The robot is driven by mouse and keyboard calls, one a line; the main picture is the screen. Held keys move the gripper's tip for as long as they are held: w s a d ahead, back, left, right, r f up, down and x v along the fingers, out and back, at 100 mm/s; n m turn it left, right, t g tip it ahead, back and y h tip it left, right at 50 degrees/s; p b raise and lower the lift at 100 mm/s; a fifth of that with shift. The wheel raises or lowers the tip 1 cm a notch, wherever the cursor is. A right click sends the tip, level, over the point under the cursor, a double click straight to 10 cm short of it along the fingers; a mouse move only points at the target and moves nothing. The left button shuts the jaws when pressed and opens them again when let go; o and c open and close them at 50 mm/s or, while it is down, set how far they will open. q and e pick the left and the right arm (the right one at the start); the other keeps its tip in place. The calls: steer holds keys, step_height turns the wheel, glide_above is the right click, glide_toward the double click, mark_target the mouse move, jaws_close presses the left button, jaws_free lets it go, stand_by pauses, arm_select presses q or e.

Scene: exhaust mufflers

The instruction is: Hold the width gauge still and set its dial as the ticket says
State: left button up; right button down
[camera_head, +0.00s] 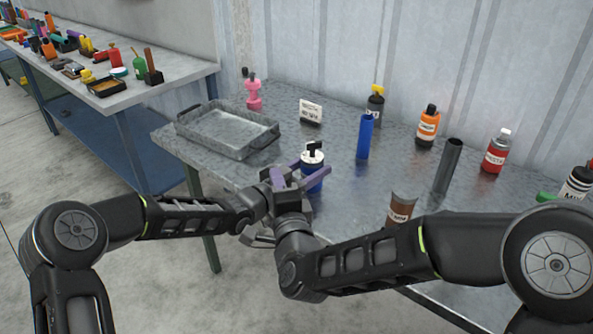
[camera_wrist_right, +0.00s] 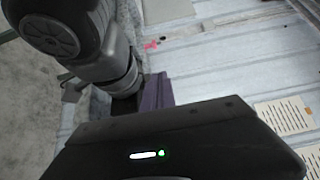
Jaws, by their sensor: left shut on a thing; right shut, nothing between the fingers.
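The width gauge (camera_head: 311,158) appears as a short blue body with a white top and a black piece on it, upright near the table's front edge. My left gripper (camera_head: 313,174) is shut on its blue body, purple fingers against it. My right gripper (camera_head: 279,178) is shut and empty, just left of the gauge and close to my left gripper; the arms cross here and partly hide both hands. The ticket (camera_head: 311,111) is a small white card standing behind the gauge; its writing is too small to read. In the right wrist view, a purple finger (camera_wrist_right: 156,92) shows, but not the gauge clearly.
A grey metal tray (camera_head: 228,130) lies at the table's left. A blue cylinder (camera_head: 364,137), a dark tube (camera_head: 447,166), a brown curved piece (camera_head: 401,209) and several bottles stand to the right. A cluttered bench (camera_head: 185,78) is far left.

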steer(key=shift+s+a, duration=0.35)
steer(key=shift+a, duration=0.15)
